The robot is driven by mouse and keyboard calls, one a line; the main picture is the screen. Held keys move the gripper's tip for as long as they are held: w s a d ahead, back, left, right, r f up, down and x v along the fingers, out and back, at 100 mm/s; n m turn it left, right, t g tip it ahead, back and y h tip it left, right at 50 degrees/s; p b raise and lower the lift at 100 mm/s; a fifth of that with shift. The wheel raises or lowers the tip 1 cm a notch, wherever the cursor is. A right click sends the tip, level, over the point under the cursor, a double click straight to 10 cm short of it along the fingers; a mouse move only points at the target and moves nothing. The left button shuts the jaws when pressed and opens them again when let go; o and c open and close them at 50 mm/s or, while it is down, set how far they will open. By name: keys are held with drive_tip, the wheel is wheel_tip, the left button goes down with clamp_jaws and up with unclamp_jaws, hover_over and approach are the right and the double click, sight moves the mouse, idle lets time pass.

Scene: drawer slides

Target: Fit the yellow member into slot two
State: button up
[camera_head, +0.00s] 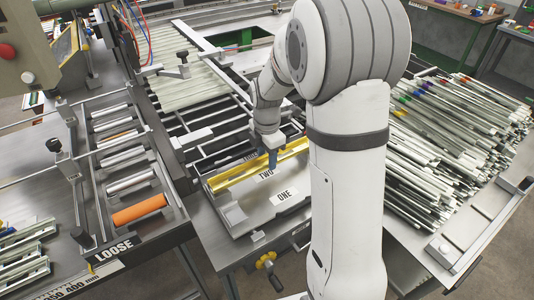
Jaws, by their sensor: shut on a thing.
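The yellow member (232,178) is a long rail lying slantwise across the metal fixture tray (240,216), just behind the label TWO (266,174). A label ONE (284,196) is nearer the front, and another label behind the member is partly hidden. My gripper (272,160), with blue fingers pointing down, is shut on the yellow member near its middle. I cannot tell whether the member is seated in the slot or held slightly above it. My arm hides the tray's right side and may cover the member's right end.
A roller conveyor marked LOOSE (112,247) with an orange roller (139,209) stands on the left. A large heap of metal rails (450,120) lies on the right-hand table. Clamps and bars surround the fixture. The tray's front area around ONE looks clear.

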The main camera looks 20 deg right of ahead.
sight(267, 163)
drive_tip(key=shift+f+b, duration=0.75)
drive_tip(key=shift+f, duration=0.2)
idle(0.3)
drive_tip(key=o, duration=0.9)
drive_tip(key=o, duration=0.6)
drive_tip(key=shift+c, duration=0.2)
drive_tip(key=shift+c, duration=0.4)
drive_tip(key=c, duration=0.4)
drive_tip(key=shift+r, duration=0.1)
drive_tip(key=shift+r+p, duration=2.15)
drive_tip(key=shift+r, duration=0.9)
